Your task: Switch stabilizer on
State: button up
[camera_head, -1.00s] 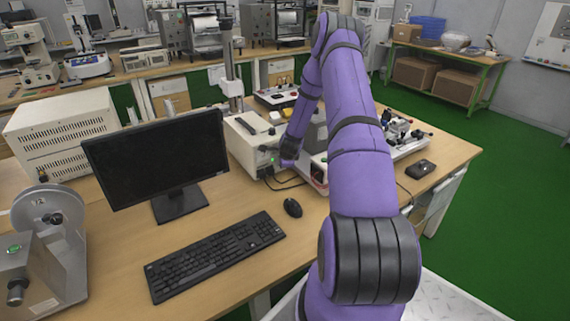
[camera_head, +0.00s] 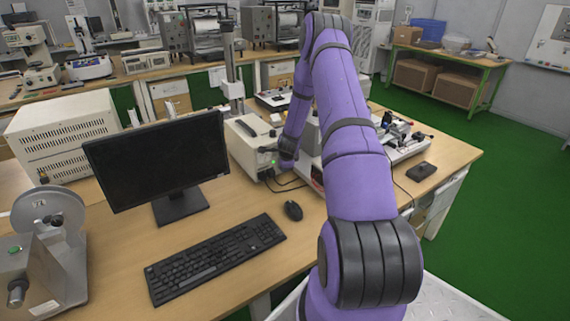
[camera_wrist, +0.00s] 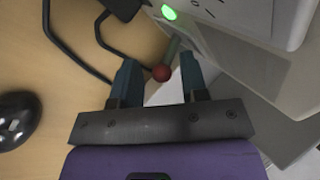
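The stabilizer, a cream-white box (camera_head: 243,150) with a dark handle on top, stands on the desk right of the monitor. A small green light glows low on its front; in the wrist view this lit green light (camera_wrist: 169,12) is near the top edge. A toggle lever with a red ball tip (camera_wrist: 162,73) sticks out near the light, toward my gripper. My gripper (camera_wrist: 160,70) is open, with one finger on each side of the red ball and visible gaps. In the head view my wrist is at the box's front right and the fingers cannot be made out.
Black cables (camera_wrist: 97,35) run on the desk beside the box. A monitor (camera_head: 158,163), keyboard (camera_head: 215,257) and mouse (camera_head: 293,210) are to the left. Another instrument (camera_head: 400,140) stands close on the right, partly behind my arm. A small black box (camera_head: 420,171) lies near the desk's right edge.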

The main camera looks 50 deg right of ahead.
jog(key=shift+d+r, duration=0.1)
jog(key=shift+d, duration=0.05)
jog(key=shift+t, duration=0.3)
